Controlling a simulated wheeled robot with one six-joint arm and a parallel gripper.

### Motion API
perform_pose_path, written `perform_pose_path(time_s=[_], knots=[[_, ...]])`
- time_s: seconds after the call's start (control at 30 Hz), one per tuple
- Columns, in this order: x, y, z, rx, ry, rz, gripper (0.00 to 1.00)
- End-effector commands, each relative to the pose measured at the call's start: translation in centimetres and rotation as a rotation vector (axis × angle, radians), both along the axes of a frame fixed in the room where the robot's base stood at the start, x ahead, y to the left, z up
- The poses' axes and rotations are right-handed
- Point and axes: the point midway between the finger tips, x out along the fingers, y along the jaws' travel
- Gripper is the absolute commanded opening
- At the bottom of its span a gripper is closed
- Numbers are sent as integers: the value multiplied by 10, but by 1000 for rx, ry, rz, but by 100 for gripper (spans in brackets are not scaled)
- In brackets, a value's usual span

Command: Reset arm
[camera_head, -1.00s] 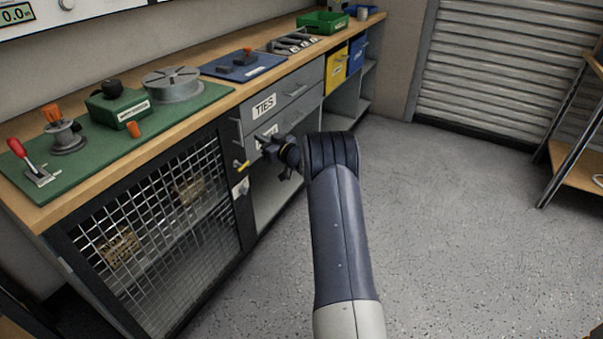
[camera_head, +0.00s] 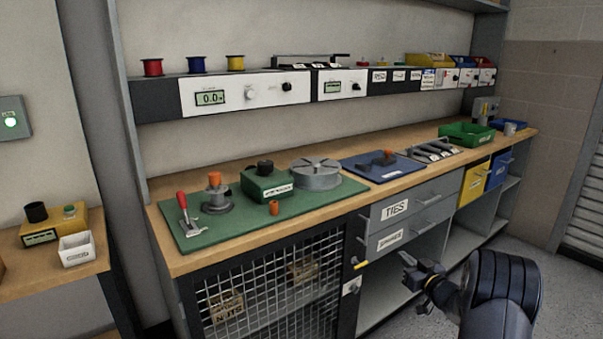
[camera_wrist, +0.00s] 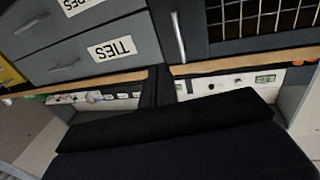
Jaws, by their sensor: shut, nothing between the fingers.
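My gripper (camera_head: 412,268) is in front of the workbench in the head view, near the open shelf below the drawers, with nothing visible in it. It is shut; the fingers are small there. In the wrist view a dark part of my gripper (camera_wrist: 160,85) fills the lower middle. The TIES drawer (camera_head: 400,208) and the drawer below it (camera_head: 395,240) are closed and also show in the wrist view, where the TIES drawer (camera_wrist: 85,52) appears upside down.
A mesh-fronted cabinet (camera_head: 270,295) stands left of the drawers. The wooden bench top (camera_head: 330,190) carries a green mat (camera_head: 240,225) with a red-handled clamp, and a blue mat (camera_head: 385,168). Yellow (camera_head: 473,184) and blue bins sit at right. A side table (camera_head: 60,275) is at left.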

Motion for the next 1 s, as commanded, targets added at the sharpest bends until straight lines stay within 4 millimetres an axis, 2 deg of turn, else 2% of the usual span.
perform_pose_path(time_s=[0.17, 0.6, 0.8, 1.0], knots=[[14, 6, -1, -1, 0, 2, 0], [81, 29, -1, -1, -1, 2, 0], [97, 34, 0, -1, -1, 1, 0], [101, 36, 0, 1, 1, 2, 0]])
